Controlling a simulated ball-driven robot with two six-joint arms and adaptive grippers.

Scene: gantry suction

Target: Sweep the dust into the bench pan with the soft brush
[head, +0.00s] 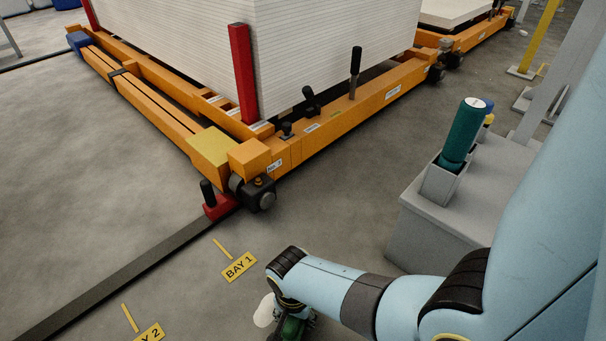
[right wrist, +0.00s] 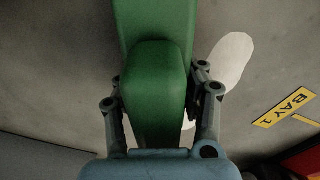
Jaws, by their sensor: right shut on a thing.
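My right gripper (right wrist: 160,100) is shut on a green object (right wrist: 152,75), with one finger on each side of it in the right wrist view. The object looks like the handle of the soft brush; its bristles are not visible. In the head view the gripper (head: 288,327) is low in the picture, partly cut off by the bottom edge. A pale rounded patch (right wrist: 232,62) shows beside the right finger; it also shows left of the gripper in the head view (head: 264,311). I cannot tell whether it is dust. I cannot make out the bench pan. My left gripper is out of view.
A grey bench (head: 430,235) at right carries a holder (head: 440,185) with a green cylinder (head: 461,135). An orange wheeled frame (head: 345,118) bears a white panel stack (head: 330,45). A dark floor rail (head: 110,280) runs at left. Open floor surrounds the BAY 1 label (head: 239,267).

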